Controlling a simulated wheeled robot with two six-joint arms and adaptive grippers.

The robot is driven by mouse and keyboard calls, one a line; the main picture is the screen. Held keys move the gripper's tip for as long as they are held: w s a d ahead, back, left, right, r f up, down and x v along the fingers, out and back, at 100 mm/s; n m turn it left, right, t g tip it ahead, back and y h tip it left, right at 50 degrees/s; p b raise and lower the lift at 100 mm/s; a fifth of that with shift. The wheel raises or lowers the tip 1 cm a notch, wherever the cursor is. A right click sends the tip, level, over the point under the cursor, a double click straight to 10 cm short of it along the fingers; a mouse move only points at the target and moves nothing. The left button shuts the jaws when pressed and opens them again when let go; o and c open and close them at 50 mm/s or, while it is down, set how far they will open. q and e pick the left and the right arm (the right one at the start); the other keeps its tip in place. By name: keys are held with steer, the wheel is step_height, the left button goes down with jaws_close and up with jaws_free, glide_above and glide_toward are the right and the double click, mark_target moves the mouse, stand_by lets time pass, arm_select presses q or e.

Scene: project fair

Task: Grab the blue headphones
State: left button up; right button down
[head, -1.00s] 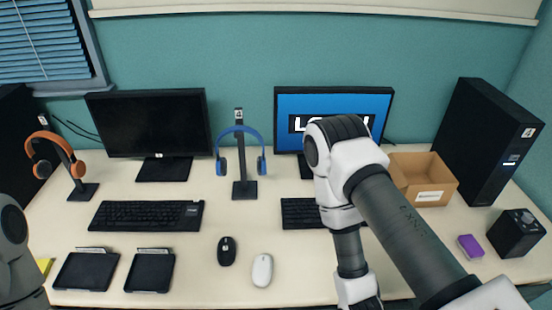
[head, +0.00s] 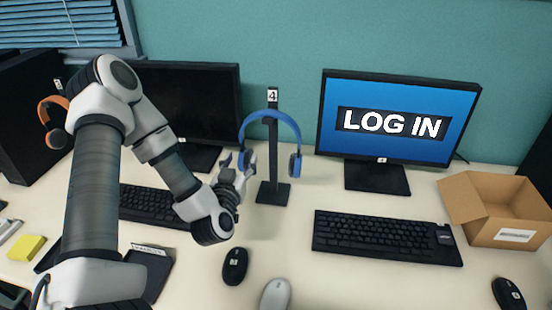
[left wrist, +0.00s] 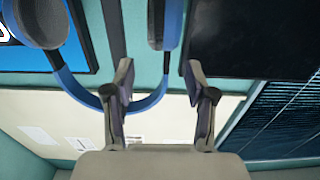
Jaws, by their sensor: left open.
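The blue headphones (head: 293,124) hang on a black stand (head: 273,160) marked 4, between the two monitors. My left gripper (head: 236,163) is open beside the left ear cup in the head view. In the left wrist view, which is upside down, the headphones (left wrist: 72,84) show their blue band and both cups. The open fingers of the left gripper (left wrist: 160,82) stand on either side of one cup and its side of the band, with nothing clamped. The right gripper is not in view.
Orange headphones (head: 56,122) hang at the far left. A keyboard (head: 383,237), a black mouse (head: 235,266) and a white mouse (head: 275,294) lie in front. The LOG IN monitor (head: 335,145) stands right of the stand. An open cardboard box (head: 490,215) is at the right.

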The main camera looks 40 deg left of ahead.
mark_target(245, 150)
arm_select(q)
steer(key=x, duration=0.6)
steer(key=shift+a+f+p, duration=0.1)
steer(key=shift+a+p, duration=0.15)
steer(key=shift+p, duration=0.05)
steer(key=shift+d, duration=0.15)
jaws_close()
